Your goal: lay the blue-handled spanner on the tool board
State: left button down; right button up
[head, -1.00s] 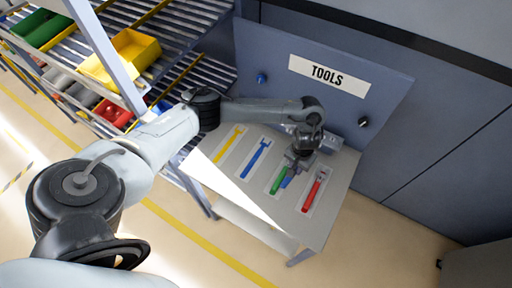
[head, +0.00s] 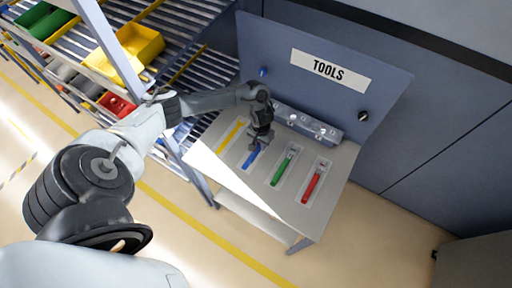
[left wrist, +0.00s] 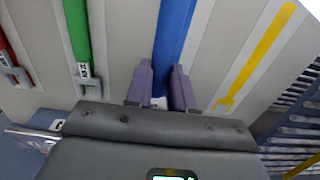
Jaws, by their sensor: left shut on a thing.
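My left gripper (head: 259,143) is shut on the blue-handled spanner (head: 251,157), above the blue place on the grey tool board (head: 330,212). In the left wrist view the blue handle (left wrist: 175,30) runs between the two purplish fingers (left wrist: 161,88). It lines up roughly with the blue place, which it and the gripper largely hide. The spanner's head is mostly hidden, and I cannot tell whether the spanner touches the board. My right gripper is in neither view.
A flat yellow spanner shape (head: 230,135) lies left of the gripper. A green spanner (head: 283,168) and a red spanner (head: 313,183) lie in pale places to the right. A grey box (head: 308,126) and the upright TOOLS panel (head: 385,95) stand behind. A rack (head: 185,45) with bins is at left.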

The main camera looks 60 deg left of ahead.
pick_arm(q)
jog(key=shift+s+a+f, duration=0.15)
jog(key=shift+a+f, duration=0.3)
jog(key=shift+a, duration=0.15)
jog(key=shift+s+a+f, duration=0.15)
jog(key=shift+a+f, duration=0.25)
jog(key=shift+a, duration=0.2)
jog(key=shift+f, duration=1.9)
jog(key=shift+f, duration=0.1)
jog(key=c, duration=1)
grip_release()
jog(key=shift+o, duration=0.2)
